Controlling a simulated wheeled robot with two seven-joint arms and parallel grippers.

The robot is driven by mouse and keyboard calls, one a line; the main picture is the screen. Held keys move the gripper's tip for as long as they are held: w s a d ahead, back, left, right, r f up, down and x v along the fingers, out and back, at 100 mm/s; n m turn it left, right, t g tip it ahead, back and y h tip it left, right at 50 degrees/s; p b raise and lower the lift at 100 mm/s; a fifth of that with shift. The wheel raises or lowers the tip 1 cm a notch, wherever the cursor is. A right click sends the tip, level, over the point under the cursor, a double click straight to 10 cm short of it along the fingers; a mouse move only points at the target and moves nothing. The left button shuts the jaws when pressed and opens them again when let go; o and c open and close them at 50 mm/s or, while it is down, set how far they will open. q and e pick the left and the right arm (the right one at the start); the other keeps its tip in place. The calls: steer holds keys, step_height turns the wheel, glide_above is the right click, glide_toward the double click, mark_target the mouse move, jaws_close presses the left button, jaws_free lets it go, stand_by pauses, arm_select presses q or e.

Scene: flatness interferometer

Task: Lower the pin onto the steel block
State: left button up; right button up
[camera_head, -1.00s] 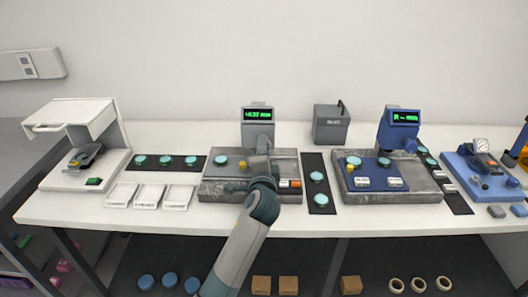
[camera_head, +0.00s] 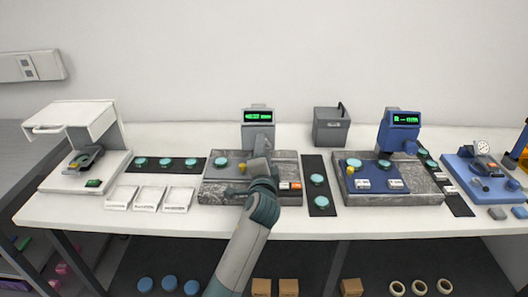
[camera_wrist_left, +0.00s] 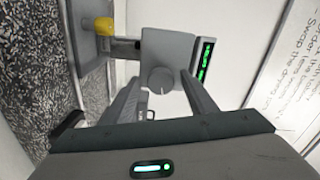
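The grey gauge station has a speckled stone base (camera_head: 225,196), a grey plate (camera_head: 215,176) and a grey head with a green display (camera_head: 258,116). My left gripper (camera_head: 258,165) is in front of this head, over the plate. In the left wrist view, its two fingers (camera_wrist_left: 160,84) are open, one either side of a round grey knob (camera_wrist_left: 160,78) on the head, with small gaps visible. A yellow knob (camera_head: 242,167) is left of the gripper and also shows in the wrist view (camera_wrist_left: 104,26). I cannot make out the pin or steel block separately. My right gripper is not in view.
A teal disc (camera_head: 221,161) sits on the plate's left. White and orange buttons (camera_head: 290,186) are at its right. Dark mats (camera_head: 318,170) with teal discs flank the station. A blue gauge station (camera_head: 399,140) is to the right, white trays (camera_head: 150,198) to the left.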

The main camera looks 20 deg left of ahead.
arm_select(q)
steer(key=b+v, duration=0.3)
steer(key=v, duration=1.4)
steer(key=shift+s, duration=0.2)
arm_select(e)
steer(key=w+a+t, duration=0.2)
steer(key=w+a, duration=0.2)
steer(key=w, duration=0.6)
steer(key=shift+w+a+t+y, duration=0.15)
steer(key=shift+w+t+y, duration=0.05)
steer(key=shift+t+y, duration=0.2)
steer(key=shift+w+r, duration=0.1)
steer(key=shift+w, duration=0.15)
